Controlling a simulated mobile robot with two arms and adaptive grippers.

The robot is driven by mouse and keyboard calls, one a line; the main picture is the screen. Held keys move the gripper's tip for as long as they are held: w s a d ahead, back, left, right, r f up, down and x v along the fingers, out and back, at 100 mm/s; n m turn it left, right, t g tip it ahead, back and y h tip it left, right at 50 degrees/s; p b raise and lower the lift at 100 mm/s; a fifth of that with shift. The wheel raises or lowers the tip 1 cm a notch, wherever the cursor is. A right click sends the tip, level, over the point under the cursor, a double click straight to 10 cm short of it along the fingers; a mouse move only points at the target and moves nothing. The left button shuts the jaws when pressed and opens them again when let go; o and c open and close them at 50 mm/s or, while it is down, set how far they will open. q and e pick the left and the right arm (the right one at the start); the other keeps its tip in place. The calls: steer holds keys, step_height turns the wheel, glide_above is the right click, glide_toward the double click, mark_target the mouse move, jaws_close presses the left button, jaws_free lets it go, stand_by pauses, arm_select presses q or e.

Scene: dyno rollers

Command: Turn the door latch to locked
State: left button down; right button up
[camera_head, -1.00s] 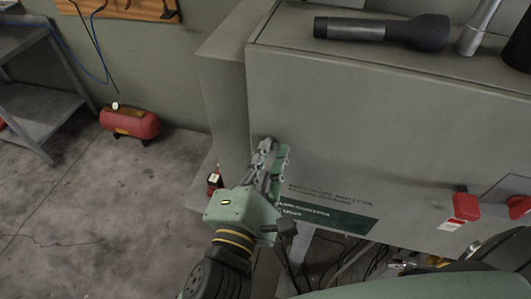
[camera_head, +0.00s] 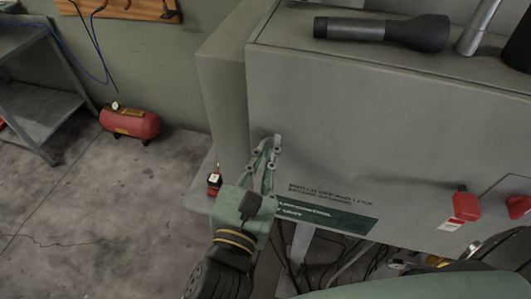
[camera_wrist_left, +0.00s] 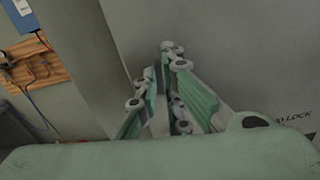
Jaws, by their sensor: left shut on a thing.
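My left gripper (camera_head: 268,150) reaches up from below to the lower left of the grey cabinet door (camera_head: 350,110), its fingertips close together at the door's face. The same fingertips show in the left wrist view (camera_wrist_left: 172,50), against the door beside its left edge. The door latch is hidden between the fingers, so I cannot tell its angle. Printed text about turning and locking (camera_head: 330,194) is on the door to the right of the gripper; "LOCK" shows in the left wrist view (camera_wrist_left: 292,118). My right gripper is not in view.
A flashlight (camera_head: 385,31) lies on top of the cabinet. Red handles (camera_head: 466,205) are at the right of the door. A red air compressor (camera_head: 130,122) stands on the floor at left, near a grey metal shelf (camera_head: 40,80). Cables hang below the cabinet.

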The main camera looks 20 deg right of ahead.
mark_target(272, 100)
arm_select(q)
steer(key=shift+n, duration=0.6)
steer(key=c, duration=1.9)
jaws_free()
steer(key=shift+r, duration=0.1)
step_height(272, 100, up, 10)
steer(key=shift+f, duration=0.1)
